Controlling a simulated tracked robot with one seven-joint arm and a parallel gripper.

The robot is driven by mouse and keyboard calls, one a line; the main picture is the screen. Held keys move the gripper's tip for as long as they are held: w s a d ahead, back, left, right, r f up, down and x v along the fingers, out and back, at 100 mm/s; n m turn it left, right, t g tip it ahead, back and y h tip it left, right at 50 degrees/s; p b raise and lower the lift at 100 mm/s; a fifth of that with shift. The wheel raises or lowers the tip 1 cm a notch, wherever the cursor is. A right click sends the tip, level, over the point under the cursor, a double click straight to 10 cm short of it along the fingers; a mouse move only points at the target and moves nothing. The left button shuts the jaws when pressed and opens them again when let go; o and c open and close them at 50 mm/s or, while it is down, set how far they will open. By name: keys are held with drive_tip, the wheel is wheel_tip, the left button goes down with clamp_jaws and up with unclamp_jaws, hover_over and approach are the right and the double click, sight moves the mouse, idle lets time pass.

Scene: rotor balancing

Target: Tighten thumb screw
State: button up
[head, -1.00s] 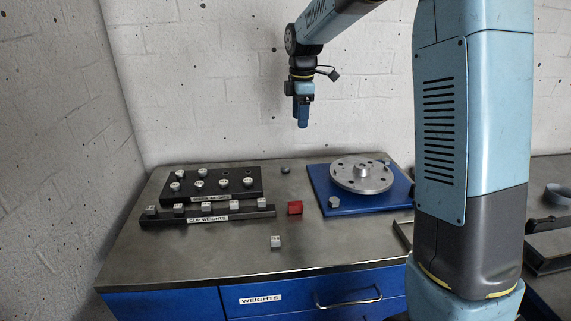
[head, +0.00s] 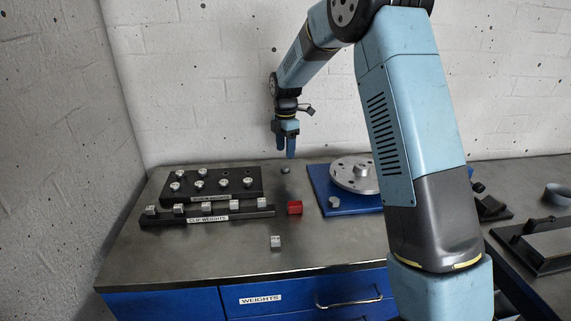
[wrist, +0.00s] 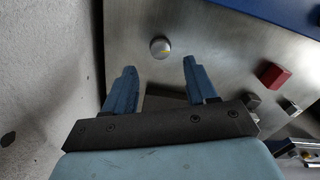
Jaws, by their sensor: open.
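My gripper (head: 286,154) is open and empty, pointing down above the back of the metal bench. In the wrist view its two blue fingers (wrist: 160,66) stand apart. A small round grey knob (head: 285,169) stands on the bench just below the gripper in the head view. In the wrist view the knob (wrist: 160,47) lies beyond the fingertips, roughly in line with the gap between them. I cannot tell for sure whether it is the thumb screw. The silver rotor disc (head: 349,176) sits on a blue base plate (head: 326,200), its right part hidden behind my arm.
A black rack (head: 217,195) with several round knobs stands at the left. In front is a "CLIP WEIGHTS" rail (head: 165,221) with several grey blocks. A red block (head: 295,208) and a grey cube (head: 276,242) sit on the bench. A wall is close at left.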

sight(286, 167)
wheel_tip(286, 167, down, 6)
drive_tip(key=shift+f, duration=0.25)
drive_tip(key=c, duration=1.1)
